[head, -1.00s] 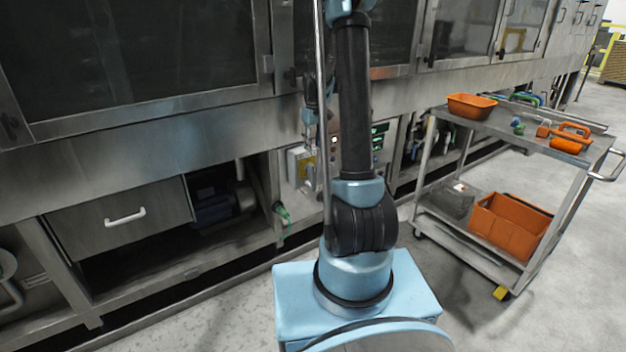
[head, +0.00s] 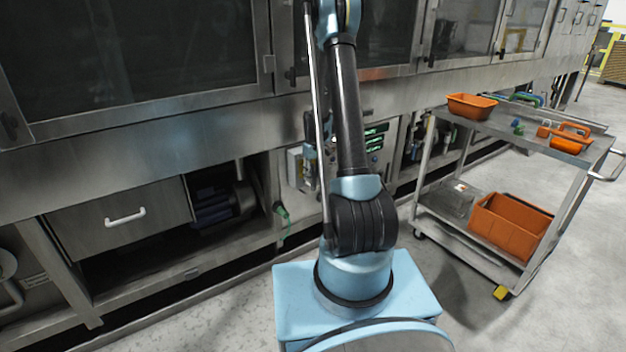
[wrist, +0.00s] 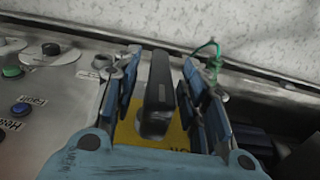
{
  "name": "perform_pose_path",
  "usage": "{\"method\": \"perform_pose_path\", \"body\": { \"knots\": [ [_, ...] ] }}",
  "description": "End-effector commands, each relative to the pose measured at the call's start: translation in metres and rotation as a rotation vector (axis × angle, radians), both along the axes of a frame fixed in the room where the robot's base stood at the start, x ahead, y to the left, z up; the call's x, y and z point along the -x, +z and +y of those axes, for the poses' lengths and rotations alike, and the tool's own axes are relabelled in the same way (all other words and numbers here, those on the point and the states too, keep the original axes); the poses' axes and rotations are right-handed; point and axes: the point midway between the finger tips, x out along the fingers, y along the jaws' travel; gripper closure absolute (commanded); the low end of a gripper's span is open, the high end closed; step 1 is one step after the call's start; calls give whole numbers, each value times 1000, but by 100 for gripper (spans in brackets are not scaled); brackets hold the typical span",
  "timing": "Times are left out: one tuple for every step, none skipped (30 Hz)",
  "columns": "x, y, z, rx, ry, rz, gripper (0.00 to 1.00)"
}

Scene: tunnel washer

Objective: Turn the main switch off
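The main switch is a black handle (wrist: 161,82) on a yellow plate (wrist: 177,138) in the wrist view. My gripper (wrist: 158,90) is open, with one blue-grey finger on each side of the handle. A narrow gap shows between the handle and each finger. In the head view my gripper (head: 310,165) is down in front of the light grey switch box (head: 294,166). It and my arm hide the handle and most of the plate there.
Left of the switch in the wrist view are a blue button (wrist: 20,109), a green button (wrist: 12,72) and a black knob (wrist: 51,50). A green cable (wrist: 207,48) runs close by. A cart (head: 470,225) with orange bins stands to the right in the head view.

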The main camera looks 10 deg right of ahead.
Motion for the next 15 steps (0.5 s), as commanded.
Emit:
{"method": "perform_pose_path", "body": {
  "knots": [
    [0, -5, 0, 0, 0, 0, 60],
    [0, -7, 0, 0, 0, 0, 60],
    [0, -9, 0, 0, 0, 0, 60],
    [0, -10, 0, 0, 0, 0, 60],
    [0, -11, 0, 0, 0, 0, 60],
    [0, -12, 0, 0, 0, 0, 60],
    [0, -13, 0, 0, 0, 0, 60],
    [0, -14, 0, 0, 0, 0, 60],
    [0, -14, 0, 0, 0, 0, 60],
    [0, -14, 0, 0, 0, 0, 60],
    [0, -14, 0, 0, 0, 0, 60],
    [0, -14, 0, 0, 0, 0, 60],
    [0, -14, 0, 0, 0, 0, 60],
    [0, -14, 0, 0, 0, 0, 60],
    [0, -14, 0, 0, 0, 0, 60]
  ]
}}
